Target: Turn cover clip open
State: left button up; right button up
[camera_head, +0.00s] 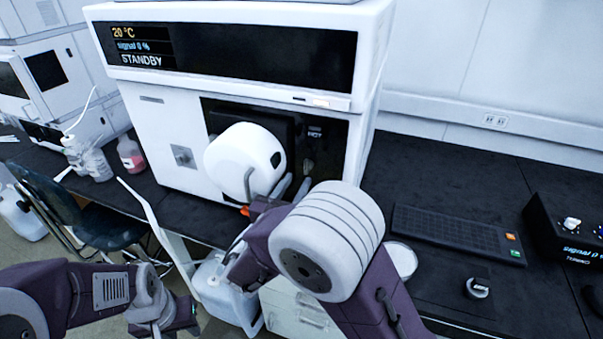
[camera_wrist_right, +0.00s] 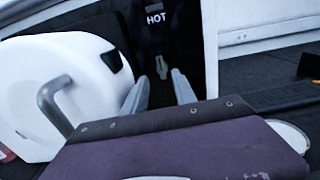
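The small cover clip (camera_wrist_right: 162,67) is on the dark panel under the word HOT in the right wrist view. In the head view the clip (camera_head: 308,166) is small and hard to make out. The white rounded cover (camera_head: 236,158) with a grey bar handle (camera_wrist_right: 55,92) is left of the clip. My right gripper (camera_wrist_right: 160,80) is open, its two grey fingers pointing at the panel with the clip between their tips in the picture. I cannot tell whether they touch it. My left gripper (camera_head: 178,318) is low at the left, away from the instrument; its fingers are unclear.
The white instrument (camera_head: 165,125) has a display reading STANDBY. A keyboard (camera_head: 455,233) and a black box (camera_head: 570,232) are on the dark bench at right. Bottles (camera_head: 130,154) stand at left, near a chair (camera_head: 85,215).

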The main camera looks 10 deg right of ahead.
aim_at(306, 170)
jog(key=x, duration=0.4)
jog(key=shift+w+d, duration=0.15)
jog(key=shift+d, duration=0.2)
jog(key=shift+w, duration=0.2)
grip_shut()
